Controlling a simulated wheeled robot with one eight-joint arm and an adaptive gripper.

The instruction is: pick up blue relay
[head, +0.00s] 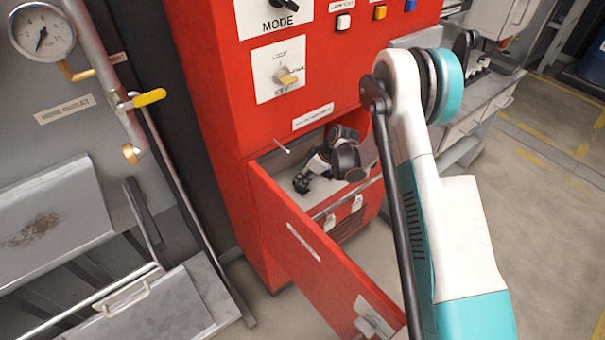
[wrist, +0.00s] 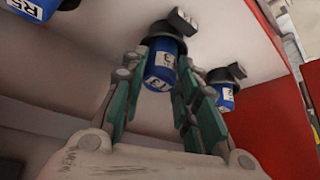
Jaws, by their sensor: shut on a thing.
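A blue relay (wrist: 162,62) with a dark cap and a white label shows in the middle of the wrist view, between the green-padded fingers of my gripper (wrist: 158,84). My gripper is shut on this relay. A second labelled blue relay (wrist: 225,92) stands just right of the fingers, and a third (wrist: 32,8) is cut off at the upper left. In the head view my gripper (head: 302,182) is inside the open compartment of the red cabinet (head: 225,75). The relays cannot be made out there.
The open red door (head: 300,245) hangs in front of the compartment, left of my arm. Grey pipework with a yellow-handled valve (head: 148,97) stands at the left. A grey workbench (head: 485,100) stands at the back right. Floor at the right is clear.

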